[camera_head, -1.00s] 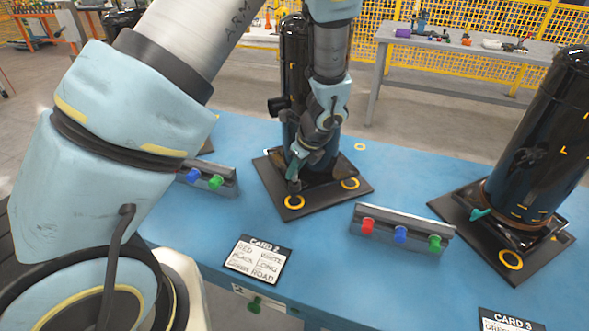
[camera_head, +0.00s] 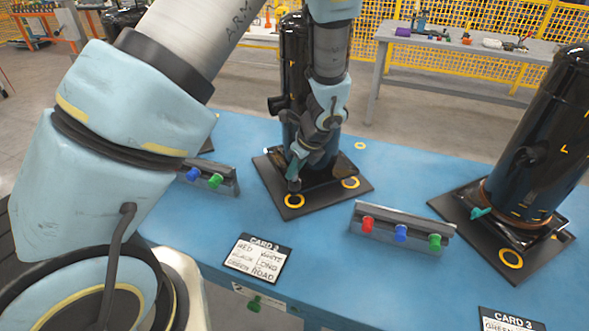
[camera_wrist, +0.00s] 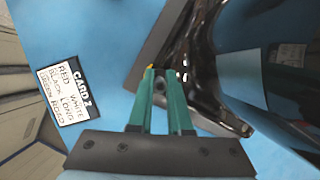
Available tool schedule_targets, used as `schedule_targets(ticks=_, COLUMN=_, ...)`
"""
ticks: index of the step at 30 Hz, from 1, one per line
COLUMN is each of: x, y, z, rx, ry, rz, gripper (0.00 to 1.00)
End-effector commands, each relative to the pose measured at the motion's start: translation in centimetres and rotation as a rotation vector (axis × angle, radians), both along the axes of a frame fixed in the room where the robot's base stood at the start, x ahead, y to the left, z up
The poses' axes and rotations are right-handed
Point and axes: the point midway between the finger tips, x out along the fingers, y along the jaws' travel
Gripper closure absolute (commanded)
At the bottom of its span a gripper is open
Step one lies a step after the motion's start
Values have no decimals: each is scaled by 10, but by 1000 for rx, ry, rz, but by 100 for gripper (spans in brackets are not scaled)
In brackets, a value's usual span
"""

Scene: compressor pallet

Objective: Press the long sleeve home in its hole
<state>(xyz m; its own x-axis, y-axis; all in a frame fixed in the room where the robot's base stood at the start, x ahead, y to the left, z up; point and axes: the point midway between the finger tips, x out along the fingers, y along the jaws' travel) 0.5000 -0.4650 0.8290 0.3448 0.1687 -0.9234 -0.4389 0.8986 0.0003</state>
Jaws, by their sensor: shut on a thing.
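My gripper (camera_head: 293,178) points down at the near foot of the middle black compressor (camera_head: 293,80), just behind a yellow ring (camera_head: 294,201) on its dark base plate (camera_head: 270,178). In the wrist view, the green fingers (camera_wrist: 161,74) are close together with a small dark piece (camera_wrist: 160,88) between them, which I take to be the long sleeve. Its lower end and the hole are hidden by the fingers and the compressor foot, so I cannot tell how deep it sits.
Racks with coloured pegs stand on the blue table, one right (camera_head: 402,228) and one left (camera_head: 208,177). Another compressor (camera_head: 540,140) stands at the right. The blue surface between the card and base plate is clear.

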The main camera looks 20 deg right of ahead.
Motion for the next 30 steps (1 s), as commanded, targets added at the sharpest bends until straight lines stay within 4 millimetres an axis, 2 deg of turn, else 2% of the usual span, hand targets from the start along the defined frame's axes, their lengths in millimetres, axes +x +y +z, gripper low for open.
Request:
schedule_targets(ticks=16, x=0, y=0, z=-14, rx=0, ry=0, rz=0, gripper=100)
schedule_targets(ticks=17, x=0, y=0, z=-14, rx=0, ry=0, rz=0, gripper=81)
schedule_targets(ticks=24, x=0, y=0, z=-13, rx=0, ry=0, rz=0, gripper=54)
schedule_targets(ticks=26, x=0, y=0, z=-13, rx=0, ry=0, rz=0, gripper=48)
schedule_targets(ticks=30, x=0, y=0, z=-13, rx=0, ry=0, rz=0, gripper=48)
